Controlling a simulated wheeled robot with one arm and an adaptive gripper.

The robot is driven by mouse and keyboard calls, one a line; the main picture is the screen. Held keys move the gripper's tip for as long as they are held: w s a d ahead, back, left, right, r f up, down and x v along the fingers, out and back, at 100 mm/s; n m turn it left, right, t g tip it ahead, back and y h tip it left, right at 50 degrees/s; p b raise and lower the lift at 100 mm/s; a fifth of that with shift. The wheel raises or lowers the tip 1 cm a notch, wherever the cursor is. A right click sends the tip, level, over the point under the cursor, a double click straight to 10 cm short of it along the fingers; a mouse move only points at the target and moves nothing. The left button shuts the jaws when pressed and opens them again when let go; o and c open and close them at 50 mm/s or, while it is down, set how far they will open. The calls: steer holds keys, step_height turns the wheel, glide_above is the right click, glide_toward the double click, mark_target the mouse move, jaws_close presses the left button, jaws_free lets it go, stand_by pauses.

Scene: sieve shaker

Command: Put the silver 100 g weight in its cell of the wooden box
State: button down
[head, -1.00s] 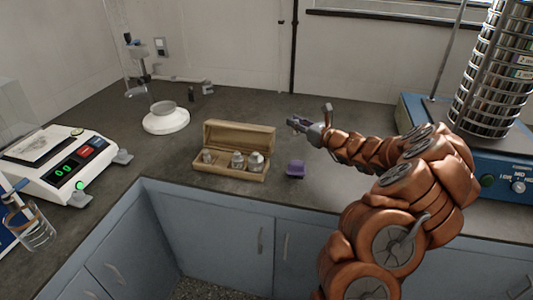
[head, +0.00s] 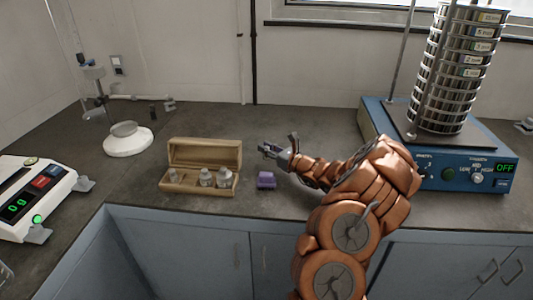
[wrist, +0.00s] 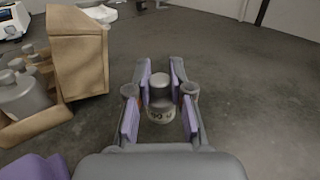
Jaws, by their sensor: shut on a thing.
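My gripper (head: 268,150) is over the counter, to the right of the open wooden box (head: 200,190) in the head view. In the wrist view its purple-padded fingers (wrist: 160,100) are shut on a small silver weight (wrist: 160,90) with a knob top. Its label is only partly readable. The box, with its lid (wrist: 80,60) raised, stands to the left in the wrist view. Several silver weights (head: 206,177) sit in its cells. I cannot see the empty cell clearly.
A white-based stand (head: 128,142) is behind left, a balance (head: 35,195) at far left. The blue sieve shaker (head: 450,175) is at right. Counter behind my gripper is clear.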

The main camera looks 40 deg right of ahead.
steer(key=shift+f, duration=1.1)
steer(key=shift+f, duration=0.15)
steer(key=c, duration=1.1)
jaws_free()
steer(key=shift+o, duration=0.2)
